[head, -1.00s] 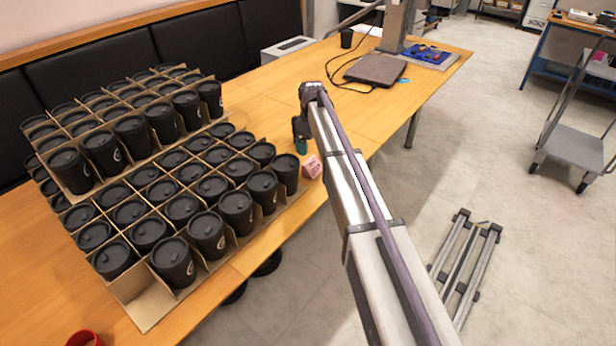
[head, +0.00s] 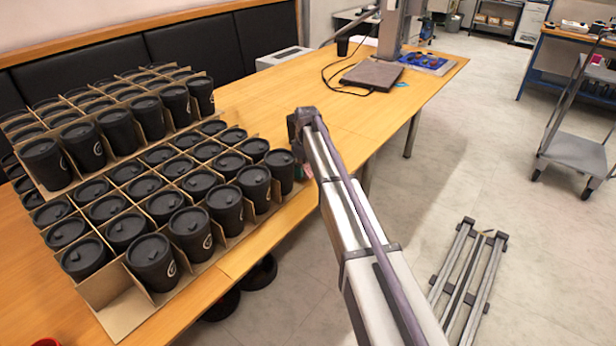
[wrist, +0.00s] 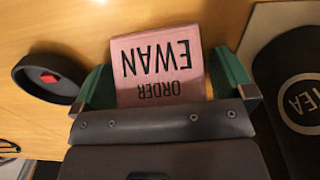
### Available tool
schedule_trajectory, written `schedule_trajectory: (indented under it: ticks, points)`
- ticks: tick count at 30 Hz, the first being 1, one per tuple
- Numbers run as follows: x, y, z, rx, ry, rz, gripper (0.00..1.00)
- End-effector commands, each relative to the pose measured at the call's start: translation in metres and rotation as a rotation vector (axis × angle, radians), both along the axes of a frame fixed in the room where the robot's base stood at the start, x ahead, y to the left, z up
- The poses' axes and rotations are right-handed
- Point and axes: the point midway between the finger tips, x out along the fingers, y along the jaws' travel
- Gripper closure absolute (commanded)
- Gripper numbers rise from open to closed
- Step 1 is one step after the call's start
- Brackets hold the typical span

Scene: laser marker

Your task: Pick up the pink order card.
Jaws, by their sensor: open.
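The pink order card (wrist: 160,65) lies in the wrist view between the green fingers of my gripper (wrist: 165,82). It reads "ORDER EWAN", upside down in this view. The fingers are apart, one on each side of the card; I cannot tell whether either touches it. The near end of the card is close to the grey gripper body. In the head view my arm's end is at the table's front edge, beside the carton of black cups, and it hides most of the gripper and the card.
A black lidded cup (wrist: 295,85) stands close to the right finger. A dark round object with a red centre (wrist: 48,80) is to the left. In the head view, the cardboard dividers (head: 112,300) hold many black cups. A dark laptop-like slab (head: 371,75) lies farther back, with clear table before it.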

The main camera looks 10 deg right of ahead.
Motion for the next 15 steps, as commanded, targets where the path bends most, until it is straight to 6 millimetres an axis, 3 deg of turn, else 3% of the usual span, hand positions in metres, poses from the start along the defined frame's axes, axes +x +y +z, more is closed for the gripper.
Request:
schedule_trajectory:
  ticks: [5, 15]
  points:
    - [-0.0001, -0.0002, 0.0019, 0.000, 0.000, 0.000, 0.00]
    - [-0.0001, -0.0002, 0.0019, 0.000, 0.000, 0.000, 0.33]
